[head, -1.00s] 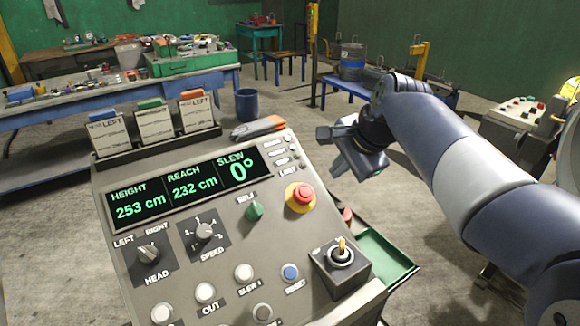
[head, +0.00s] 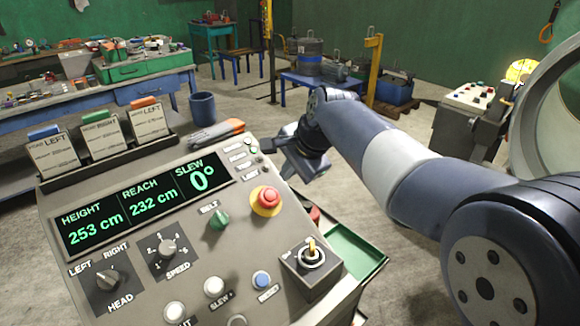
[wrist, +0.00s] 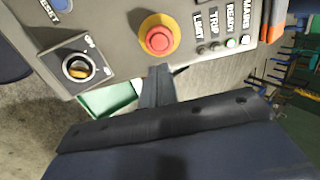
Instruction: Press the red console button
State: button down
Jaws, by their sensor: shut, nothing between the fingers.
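The red button (head: 266,197) is a mushroom head on a yellow collar, at the right upper part of the grey console (head: 135,255). In the wrist view the red button (wrist: 160,40) shows from above at top centre, uncovered. My gripper (head: 298,170) is beyond the console's right edge in the head view, up and right of the button, and apart from it. In the wrist view my gripper's fingers (wrist: 157,84) are together and empty, just below the button in the picture. Their distance above the panel is hard to tell.
A green tray (head: 352,254) juts out at right. A second console (head: 465,100) stands back right.

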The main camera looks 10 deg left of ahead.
aim_at(271, 196)
jog(key=p+x, duration=0.1)
jog(key=x, duration=0.8)
jog(key=shift+w+a+f, duration=0.15)
jog(key=shift+a+f, duration=0.05)
jog(key=shift+f, duration=0.1)
jog(key=shift+f, duration=0.15)
jog(key=shift+x, duration=0.8)
jog(key=shift+d+f, duration=0.1)
jog(key=shift+s+f, duration=0.1)
jog(key=shift+s, duration=0.15)
jog(key=shift+r, duration=0.4)
jog(key=v, duration=1.4)
jog(key=shift+p, duration=0.35)
